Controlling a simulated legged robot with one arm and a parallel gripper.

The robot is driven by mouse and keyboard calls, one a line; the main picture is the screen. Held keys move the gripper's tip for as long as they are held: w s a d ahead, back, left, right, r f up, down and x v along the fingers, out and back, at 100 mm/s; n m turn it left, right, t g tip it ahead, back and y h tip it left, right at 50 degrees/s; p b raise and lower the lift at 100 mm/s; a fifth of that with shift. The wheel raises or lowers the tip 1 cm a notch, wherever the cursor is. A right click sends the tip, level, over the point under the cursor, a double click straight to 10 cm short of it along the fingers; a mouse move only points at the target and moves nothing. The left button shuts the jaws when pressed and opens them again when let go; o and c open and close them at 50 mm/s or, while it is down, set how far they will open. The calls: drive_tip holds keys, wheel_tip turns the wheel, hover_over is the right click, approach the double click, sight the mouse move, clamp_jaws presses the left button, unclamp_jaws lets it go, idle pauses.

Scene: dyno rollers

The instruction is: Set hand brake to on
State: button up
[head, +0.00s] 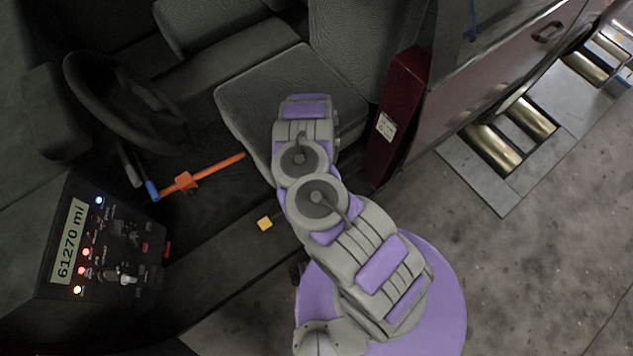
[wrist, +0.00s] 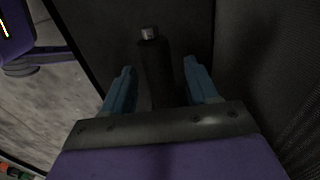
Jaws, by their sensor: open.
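In the wrist view, a black hand-brake lever (wrist: 158,75) with a silver button at its tip stands between the two blue fingers of my gripper (wrist: 158,65). The fingers are open, one on each side of the lever, with dark gaps showing beside it. I cannot tell whether either finger touches it. The lever's lower part is hidden behind the gripper's body. In the head view, my arm reaches over the near seat's edge and hides the gripper and this lever.
The seat (head: 270,95) lies behind my arm. A steering wheel (head: 125,95), an orange bar (head: 213,174) with a blue end, and a yellow knob (head: 265,224) are to the left. A dash panel (head: 110,245) reads 61270 mi. The maroon door pillar (head: 400,110) stands at right.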

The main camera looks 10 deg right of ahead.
drive_tip(key=shift+f, duration=0.2)
drive_tip(key=shift+c, duration=0.4)
clamp_jaws()
